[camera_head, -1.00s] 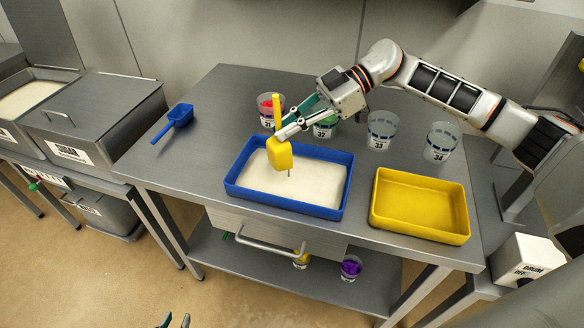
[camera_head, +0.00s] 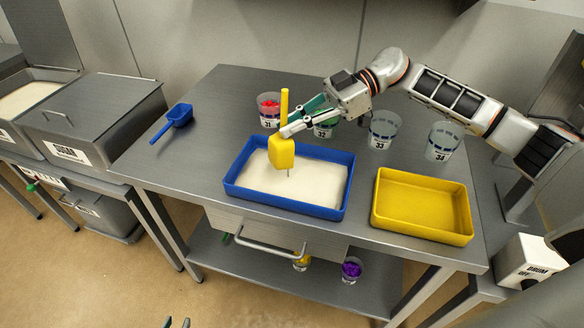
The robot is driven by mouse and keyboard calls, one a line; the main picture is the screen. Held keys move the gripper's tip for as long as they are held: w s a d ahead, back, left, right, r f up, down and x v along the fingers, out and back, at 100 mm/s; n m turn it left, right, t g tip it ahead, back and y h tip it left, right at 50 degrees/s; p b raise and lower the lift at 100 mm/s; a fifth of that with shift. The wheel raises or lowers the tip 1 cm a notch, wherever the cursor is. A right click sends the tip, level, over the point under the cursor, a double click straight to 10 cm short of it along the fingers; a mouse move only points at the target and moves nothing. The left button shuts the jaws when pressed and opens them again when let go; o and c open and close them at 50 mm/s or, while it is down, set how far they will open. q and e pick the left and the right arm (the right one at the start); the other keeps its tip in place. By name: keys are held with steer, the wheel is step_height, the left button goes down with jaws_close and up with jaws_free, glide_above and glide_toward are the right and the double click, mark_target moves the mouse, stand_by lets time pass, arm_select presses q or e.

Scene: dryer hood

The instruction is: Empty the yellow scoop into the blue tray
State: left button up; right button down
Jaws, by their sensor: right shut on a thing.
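The yellow scoop (camera_head: 281,152) is held with its handle up and its bowl down, above the blue tray (camera_head: 290,205). My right gripper (camera_head: 287,131) is shut on the scoop near where handle and bowl meet. The bowl's opening is turned out of sight, so I cannot tell what is inside. A thin dark mark shows just under the bowl. The blue tray holds a pale, level layer of material. My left gripper (camera_head: 177,322) shows only as two fingertips, set apart, at the bottom edge, away from the table.
A yellow tray (camera_head: 420,236) stands right of the blue tray. Clear cups, including cup 33 (camera_head: 383,132) and cup 34 (camera_head: 442,142), line the back. A blue scoop (camera_head: 178,117) lies at the left. Metal bins (camera_head: 95,115) stand further left. A drawer handle (camera_head: 262,248) juts out below.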

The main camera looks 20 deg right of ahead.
steer(key=shift+w+d+f+y+b, duration=0.15)
steer(key=shift+d+f+y+b, duration=0.05)
steer(key=shift+d+y+b, duration=0.7)
stand_by(0.4)
